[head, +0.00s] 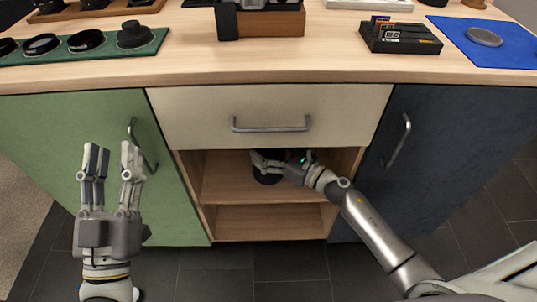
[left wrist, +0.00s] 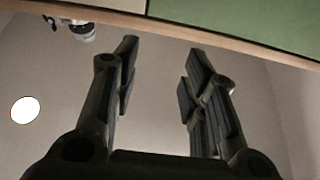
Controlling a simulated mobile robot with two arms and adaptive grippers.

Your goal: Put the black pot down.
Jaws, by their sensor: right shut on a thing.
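The black pot (head: 267,179) is in the upper open compartment below the cream drawer, and my right gripper (head: 265,160) is shut on it. The hand covers much of the pot, so only a dark part shows below the fingers. I cannot tell whether its base touches the shelf board (head: 226,187). My left gripper (head: 112,149) is open and empty in front of the green door; its spread fingers also show in the left wrist view (left wrist: 160,62).
A cream drawer (head: 270,103) with a bar handle is just above the compartment. A green door (head: 60,130) and a dark blue door (head: 450,150) flank it. The lower compartment (head: 270,222) looks empty. The tabletop holds a green mat (head: 95,54), a black box (head: 400,40) and a blue mat (head: 500,48).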

